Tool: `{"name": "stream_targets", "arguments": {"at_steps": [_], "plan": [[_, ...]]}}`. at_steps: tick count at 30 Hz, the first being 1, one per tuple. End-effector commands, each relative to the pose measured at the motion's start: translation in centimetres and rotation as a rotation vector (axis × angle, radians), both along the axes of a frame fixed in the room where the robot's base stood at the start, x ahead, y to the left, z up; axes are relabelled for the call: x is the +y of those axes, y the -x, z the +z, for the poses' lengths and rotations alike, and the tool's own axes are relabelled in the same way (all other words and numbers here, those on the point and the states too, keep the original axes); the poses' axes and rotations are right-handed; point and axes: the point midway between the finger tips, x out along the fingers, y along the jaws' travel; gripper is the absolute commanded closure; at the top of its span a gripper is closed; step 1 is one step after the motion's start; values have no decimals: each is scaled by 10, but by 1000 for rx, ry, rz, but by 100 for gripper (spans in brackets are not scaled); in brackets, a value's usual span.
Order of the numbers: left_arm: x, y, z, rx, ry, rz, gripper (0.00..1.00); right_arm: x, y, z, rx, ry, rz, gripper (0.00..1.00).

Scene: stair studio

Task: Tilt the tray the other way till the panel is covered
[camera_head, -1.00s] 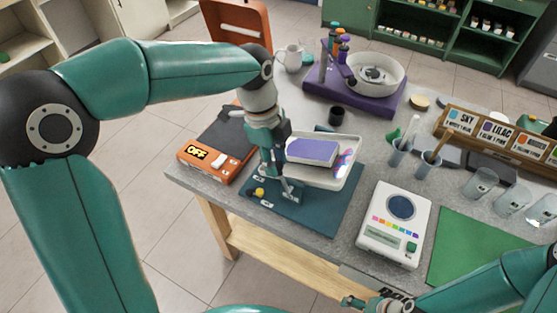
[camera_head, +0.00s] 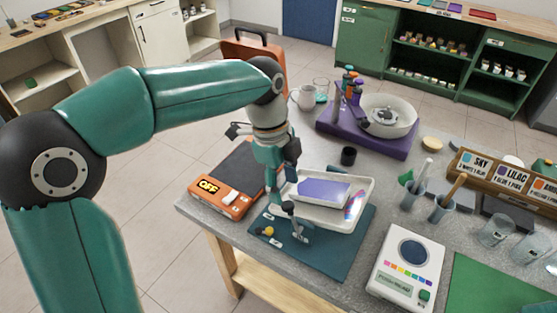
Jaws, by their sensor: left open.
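The white tray (camera_head: 326,220) rests over a dark teal mat (camera_head: 342,262). A rectangular panel (camera_head: 322,190) with a purple top lies in it, towards its left and middle. Streaks of purple and pink show at the tray's right side. Whether the panel's whole face is coated is too small to tell. My left gripper (camera_head: 294,222) points down at the tray's near left corner and is open. Whether its fingers touch the rim cannot be told. My right gripper is out of view.
An orange hotplate-like device (camera_head: 224,203) marked OFF stands left of the tray. A white scale-like device (camera_head: 408,268) and brush cups (camera_head: 441,208) stand to the right.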

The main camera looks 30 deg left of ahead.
Motion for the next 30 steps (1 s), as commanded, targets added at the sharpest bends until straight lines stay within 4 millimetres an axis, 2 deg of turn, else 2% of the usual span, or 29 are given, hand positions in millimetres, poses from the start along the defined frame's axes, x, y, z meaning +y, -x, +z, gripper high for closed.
{"name": "stream_targets", "arguments": {"at_steps": [1, 6, 12, 30], "plan": [[2, -1, 12, -6, 1, 1, 45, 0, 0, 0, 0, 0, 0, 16], [7, -1, 43, -4, 0, 0, 45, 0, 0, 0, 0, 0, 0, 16], [12, -1, 64, -2, 0, 0, 45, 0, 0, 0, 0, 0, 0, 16], [13, -1, 68, 0, 0, 0, 45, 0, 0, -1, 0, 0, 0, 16]]}}
